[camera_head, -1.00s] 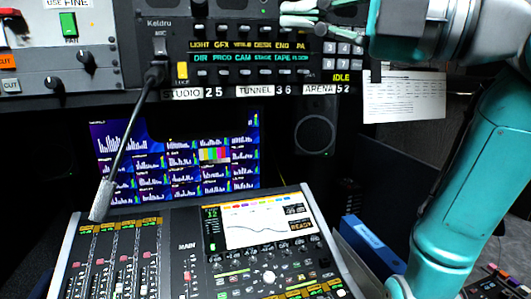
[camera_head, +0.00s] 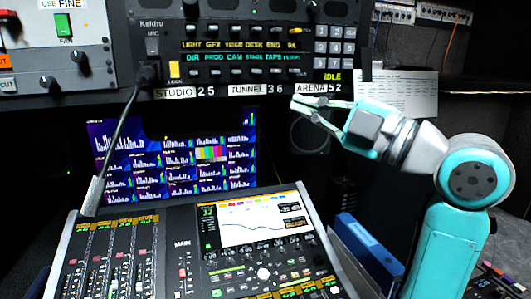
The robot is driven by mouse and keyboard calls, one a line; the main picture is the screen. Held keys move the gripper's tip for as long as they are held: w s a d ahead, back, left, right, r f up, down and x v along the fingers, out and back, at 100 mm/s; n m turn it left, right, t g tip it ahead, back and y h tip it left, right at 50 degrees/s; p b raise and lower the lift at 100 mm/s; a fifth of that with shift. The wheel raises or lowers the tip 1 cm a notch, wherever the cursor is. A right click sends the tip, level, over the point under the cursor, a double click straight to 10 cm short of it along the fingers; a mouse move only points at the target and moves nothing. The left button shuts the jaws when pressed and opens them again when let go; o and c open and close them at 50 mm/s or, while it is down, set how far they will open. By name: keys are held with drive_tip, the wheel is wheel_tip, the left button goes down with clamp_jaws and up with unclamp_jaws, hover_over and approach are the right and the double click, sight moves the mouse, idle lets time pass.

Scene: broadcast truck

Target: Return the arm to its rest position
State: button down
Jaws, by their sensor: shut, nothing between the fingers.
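My gripper (camera_head: 298,104) is shut and empty. It points left, in the air in front of the dark gap under the intercom panel (camera_head: 235,50), near the "ARENA" label. My arm (camera_head: 452,225) is teal and grey. It rises at the right, bends at a round elbow joint, and reaches left to the gripper. The arm's base is out of view.
A mixing console (camera_head: 190,232) fills the lower middle, with a monitor (camera_head: 172,155) behind it. A gooseneck microphone (camera_head: 122,135) stands at the left. A blue binder (camera_head: 370,240) is close to my arm. A paper sheet (camera_head: 400,92) hangs behind the arm.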

drive_tip(key=w+d+f+m+t+h, duration=0.1)
drive_tip(key=d+f+m+t+h, duration=0.3)
drive_tip(key=f, duration=0.6)
drive_tip(key=f+m+h, duration=0.1)
drive_tip(key=f+m, duration=0.5)
drive_tip(key=f, duration=0.5)
drive_tip(key=w+d+f+m+t+h, duration=0.1)
drive_tip(key=d+f+m+h, duration=0.3)
drive_tip(key=f, duration=0.6)
drive_tip(key=s+f+m+h, duration=0.2)
drive_tip(key=s+f+m, duration=0.35)
drive_tip(key=f, duration=0.55)
drive_tip(key=s+d+f+m+g+h, duration=0.1)
drive_tip(key=s+d+f+m+h, duration=0.1)
drive_tip(key=s+f, duration=0.65)
drive_tip(key=s+d+f+m+h, duration=0.2)
drive_tip(key=s+f, duration=0.3)
drive_tip(key=s, duration=0.6)
drive_tip(key=s+g+h, duration=0.1)
drive_tip(key=s, duration=1.8)
drive_tip(key=shift+s+r+g, duration=0.25)
drive_tip(key=shift+s+g, duration=0.15)
drive_tip(key=shift+m, duration=0.25)
